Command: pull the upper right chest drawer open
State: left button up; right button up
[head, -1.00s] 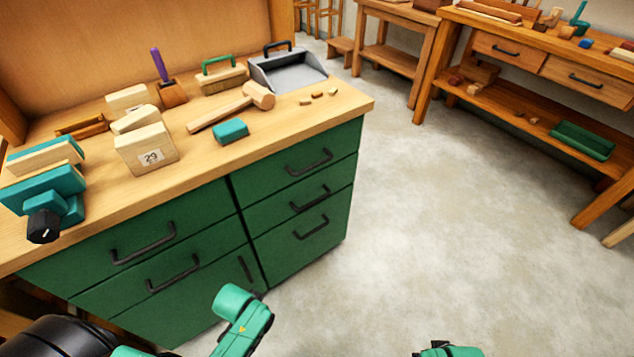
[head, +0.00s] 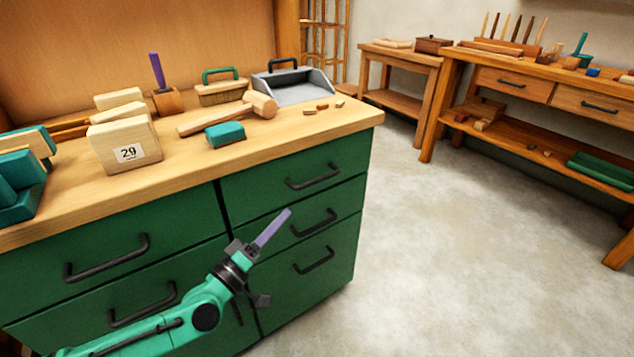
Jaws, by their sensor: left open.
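The green chest (head: 362,215) stands under a wooden top, with two columns of drawers. The upper right drawer (head: 260,193) is shut, its front flush with the others. Its black bar handle (head: 313,182) is in plain view. My left gripper (head: 276,256) is open and empty, in front of the chest near the gap between the columns. It is below and left of the upper right handle and apart from it. One purple finger points up and right; the other, dark finger is lower. My right gripper is out of view.
The chest top holds a mallet (head: 232,112), a teal block (head: 225,134), a calendar block (head: 126,146), a brush (head: 222,90) and a grey dustpan (head: 296,88). Bare floor (head: 450,260) lies to the right. A wooden workbench (head: 520,138) stands beyond it.

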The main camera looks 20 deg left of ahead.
aim_at(317, 180)
pick_arm(q)
jog(key=p+x, duration=0.1)
jog(key=x, duration=1.3)
jog(key=shift+w+p, duration=0.2)
jog(key=shift+p, duration=0.15)
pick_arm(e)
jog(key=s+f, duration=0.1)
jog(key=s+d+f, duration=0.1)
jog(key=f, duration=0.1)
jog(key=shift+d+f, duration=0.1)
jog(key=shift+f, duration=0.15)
pick_arm(q)
grip_shut()
